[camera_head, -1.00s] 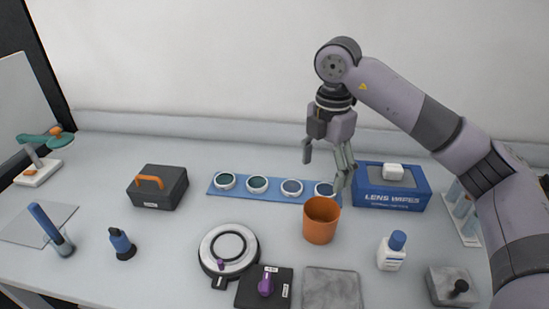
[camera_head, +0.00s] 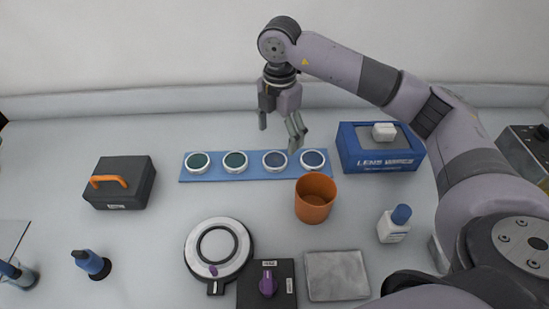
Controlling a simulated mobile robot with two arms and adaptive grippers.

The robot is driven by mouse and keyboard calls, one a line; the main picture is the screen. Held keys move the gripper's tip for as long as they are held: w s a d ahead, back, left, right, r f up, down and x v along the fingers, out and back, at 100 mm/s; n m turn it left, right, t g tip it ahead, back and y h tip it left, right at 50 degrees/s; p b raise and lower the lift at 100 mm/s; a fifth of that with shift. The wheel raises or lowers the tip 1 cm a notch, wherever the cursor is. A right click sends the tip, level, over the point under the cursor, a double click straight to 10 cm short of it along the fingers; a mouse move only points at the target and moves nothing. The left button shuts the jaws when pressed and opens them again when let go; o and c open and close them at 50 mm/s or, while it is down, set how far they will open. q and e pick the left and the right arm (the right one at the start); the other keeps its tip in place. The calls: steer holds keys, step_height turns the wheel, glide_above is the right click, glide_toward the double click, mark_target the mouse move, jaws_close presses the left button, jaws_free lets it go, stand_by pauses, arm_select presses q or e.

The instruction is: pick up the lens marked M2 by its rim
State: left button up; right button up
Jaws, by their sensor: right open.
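Several round lenses with pale rims lie in a row on a blue mat (camera_head: 208,177). From left to right they are a dark green lens (camera_head: 198,162), a second green lens (camera_head: 235,162), a blue-grey lens (camera_head: 275,161) and another blue-grey lens (camera_head: 312,160). I cannot read any marking, so I cannot tell which is M2. My right gripper (camera_head: 278,138) is open and empty, fingers pointing down, above the mat's right half near the two blue-grey lenses. It appears apart from them. My left gripper is not in view.
An orange cup (camera_head: 315,198) stands just in front of the mat's right end. A blue lens wipes box (camera_head: 360,160) is to the right. A black case (camera_head: 120,185) is at left. A round ring stand (camera_head: 218,275) and a grey plate (camera_head: 336,276) are in front.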

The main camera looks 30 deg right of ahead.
mark_target(275, 158)
steer(key=shift+f, duration=1.45)
steer(key=f, duration=0.1)
steer(key=f+p, duration=0.1)
steer(key=f, duration=0.2)
steer(key=shift+w+a, duration=0.25)
steer(key=shift+a, duration=0.1)
steer(key=shift+f+p, duration=0.3)
steer(key=shift+f, duration=0.35)
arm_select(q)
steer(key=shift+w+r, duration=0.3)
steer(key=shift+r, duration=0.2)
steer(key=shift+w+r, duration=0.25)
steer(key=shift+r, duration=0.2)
arm_select(e)
steer(key=shift+c, duration=0.3)
steer(key=c, duration=1.2)
